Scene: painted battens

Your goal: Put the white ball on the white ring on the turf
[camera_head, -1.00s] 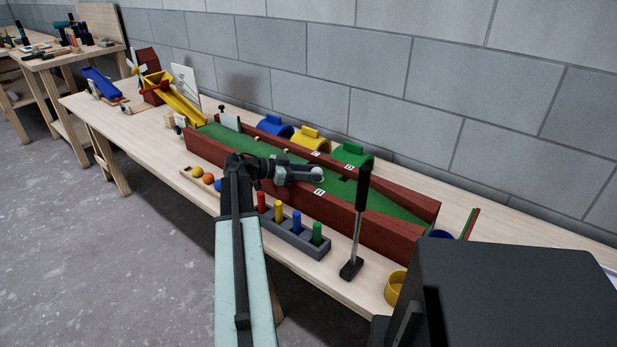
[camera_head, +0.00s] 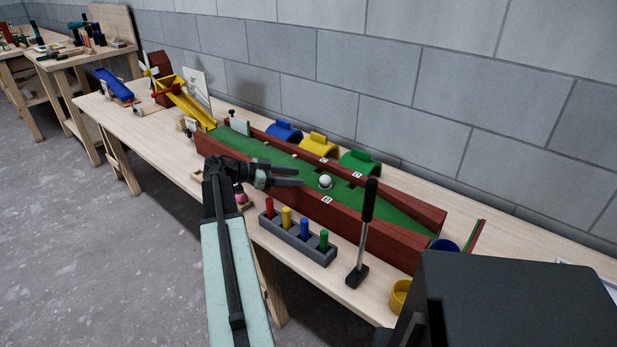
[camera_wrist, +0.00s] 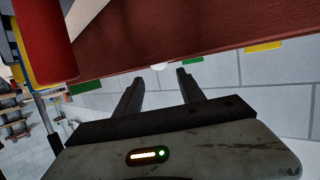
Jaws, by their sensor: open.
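The white ball (camera_head: 325,181) rests on the green turf (camera_head: 283,160) of the lane, between the red-brown side boards. I cannot make out the white ring; the ball may hide it. My gripper (camera_head: 300,177) is open and empty, its fingers pointing at the ball from the left with a small gap between tips and ball. In the wrist view a sliver of the ball (camera_wrist: 163,66) shows beyond the open fingers, at the edge of a red-brown board (camera_wrist: 200,40).
A grey block with coloured pegs (camera_head: 297,241) and an upright black-handled putter (camera_head: 366,225) stand in front of the lane. Blue, yellow and green (camera_head: 359,161) arches stand behind it. A yellow ramp (camera_head: 186,105) is at the far left end. A yellow cup (camera_head: 399,296) is near the front edge.

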